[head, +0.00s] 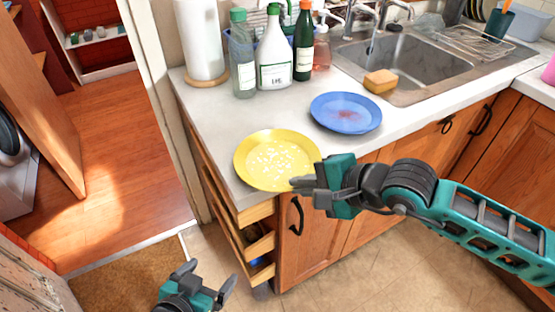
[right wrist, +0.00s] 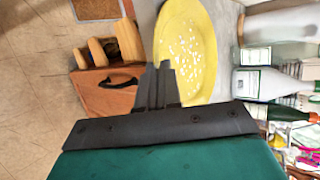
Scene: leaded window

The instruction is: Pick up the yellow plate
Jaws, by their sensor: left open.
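The yellow plate (head: 262,143), with white speckles, is at the near left corner of the counter. Its near edge reaches past the counter's front edge in the head view. My right gripper (head: 297,183) is at its near right rim, with the fingers close together and over the rim. In the right wrist view the fingers (right wrist: 158,85) look shut on the edge of the plate (right wrist: 205,25), and the part of the rim at the fingers is hidden. Whether the plate is clear of the counter I cannot tell. My left gripper (head: 207,282) is open and empty, low over the floor.
A blue plate (head: 345,112) lies on the counter (head: 205,118) to the right of the yellow one. Bottles (head: 273,60) and a paper towel roll (head: 200,40) stand behind. A sponge (head: 381,80) sits by the sink (head: 430,65). Open drawers (head: 262,245) jut out below.

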